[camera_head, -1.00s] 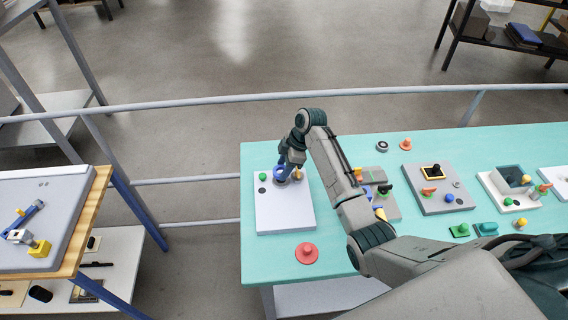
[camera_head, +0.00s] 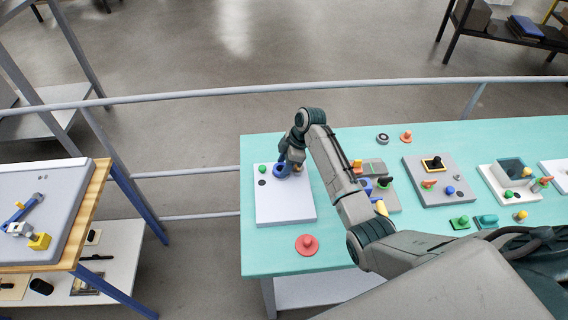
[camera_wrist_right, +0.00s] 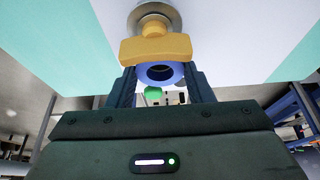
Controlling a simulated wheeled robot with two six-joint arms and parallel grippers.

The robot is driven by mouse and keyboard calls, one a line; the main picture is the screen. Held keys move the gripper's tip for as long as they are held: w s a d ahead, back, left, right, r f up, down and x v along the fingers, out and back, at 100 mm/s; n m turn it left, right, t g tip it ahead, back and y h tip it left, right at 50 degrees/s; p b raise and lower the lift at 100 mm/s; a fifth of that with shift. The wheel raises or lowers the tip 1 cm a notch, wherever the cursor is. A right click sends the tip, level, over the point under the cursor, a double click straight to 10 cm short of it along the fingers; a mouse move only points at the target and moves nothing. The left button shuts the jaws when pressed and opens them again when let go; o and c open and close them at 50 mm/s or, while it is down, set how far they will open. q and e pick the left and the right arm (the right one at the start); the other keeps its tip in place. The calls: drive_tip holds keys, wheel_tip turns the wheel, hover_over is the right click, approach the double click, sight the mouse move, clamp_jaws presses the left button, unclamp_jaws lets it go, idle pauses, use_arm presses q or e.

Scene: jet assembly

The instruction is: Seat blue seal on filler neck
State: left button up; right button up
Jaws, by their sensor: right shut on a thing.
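The blue seal (camera_head: 281,170) is a thick ring at the far end of the white panel (camera_head: 285,208). My right gripper (camera_head: 289,163) is shut on it. In the right wrist view the blue seal (camera_wrist_right: 160,73) sits between the two fingers. Just beyond it is a yellow block-like part (camera_wrist_right: 156,48) with a round grey metal piece (camera_wrist_right: 154,22) behind, apparently the filler neck. I cannot tell whether the seal touches it. In the head view the gripper mostly hides this spot. My left gripper is not in view.
A green knob (camera_head: 262,168) and a dark round spot (camera_head: 262,182) lie left of the seal on the panel. A red disc part (camera_head: 307,244) lies in front. Several boards with small parts stand to the right. A grey rail (camera_head: 200,93) runs behind the turquoise table (camera_head: 262,262).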

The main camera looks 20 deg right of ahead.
drive_tip(key=shift+f, duration=0.2)
drive_tip(key=o, duration=0.9)
drive_tip(key=shift+o, duration=0.2)
drive_tip(key=b+v, duration=0.3)
drive_tip(key=v, duration=0.7)
drive_tip(key=shift+d+r+b, duration=0.15)
drive_tip(key=shift+r+b, duration=0.2)
drive_tip(key=shift+r, duration=0.05)
drive_tip(key=shift+s+f, duration=0.1)
